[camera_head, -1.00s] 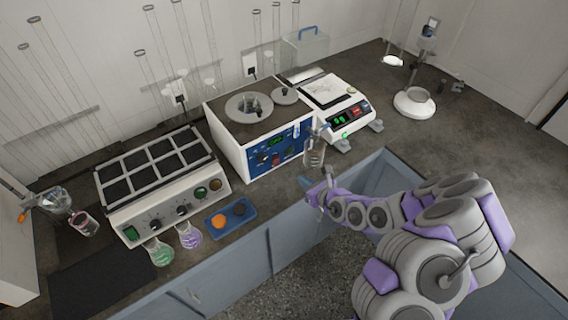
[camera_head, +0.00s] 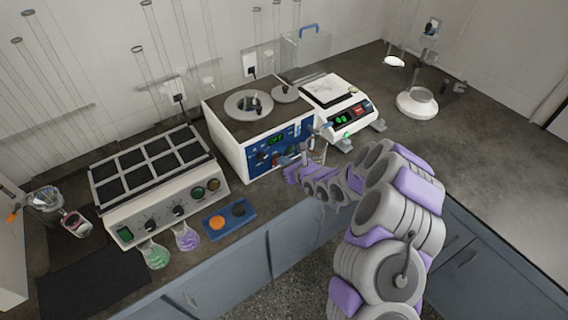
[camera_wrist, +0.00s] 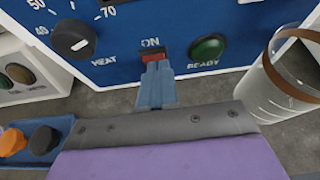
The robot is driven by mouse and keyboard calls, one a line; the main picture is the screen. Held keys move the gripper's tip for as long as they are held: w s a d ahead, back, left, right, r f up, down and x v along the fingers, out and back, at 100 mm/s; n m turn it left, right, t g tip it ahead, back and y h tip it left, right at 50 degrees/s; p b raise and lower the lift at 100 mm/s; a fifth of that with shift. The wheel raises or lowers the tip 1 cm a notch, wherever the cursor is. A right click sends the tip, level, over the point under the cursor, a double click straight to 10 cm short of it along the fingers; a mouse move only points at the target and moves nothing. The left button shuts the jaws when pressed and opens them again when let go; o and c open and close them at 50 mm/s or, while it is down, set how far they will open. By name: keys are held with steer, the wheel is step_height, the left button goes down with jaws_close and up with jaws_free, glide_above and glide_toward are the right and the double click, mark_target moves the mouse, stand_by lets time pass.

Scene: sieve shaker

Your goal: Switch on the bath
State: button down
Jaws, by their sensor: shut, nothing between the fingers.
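The bath (camera_head: 246,120) is a white box with a blue front panel and round openings in its dark top; a green display is lit on the panel. In the wrist view the panel (camera_wrist: 190,17) shows a black HEAT knob (camera_wrist: 73,39), a red switch (camera_wrist: 152,54) marked ON and a dark green READY lamp (camera_wrist: 208,47). My gripper (camera_wrist: 157,72) is shut and empty, its tips at the lower part of the red switch and covering some of it. I cannot tell whether they touch. In the head view my gripper (camera_head: 290,172) is in front of the panel.
A glass beaker (camera_wrist: 284,80) with a brown band stands close right of my gripper. A blue tray (camera_head: 229,219) with an orange and a dark piece lies left, near two flasks (camera_head: 186,238). A balance (camera_head: 340,112) stands right of the bath.

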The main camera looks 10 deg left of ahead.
stand_by(0.3)
steer(key=shift+w+a+r+g+h+p, duration=0.2)
steer(key=shift+a+r+g+h+p, duration=0.1)
steer(key=shift+a+h+p, duration=0.1)
steer(key=shift+r, duration=0.75)
steer(key=shift+d, duration=0.1)
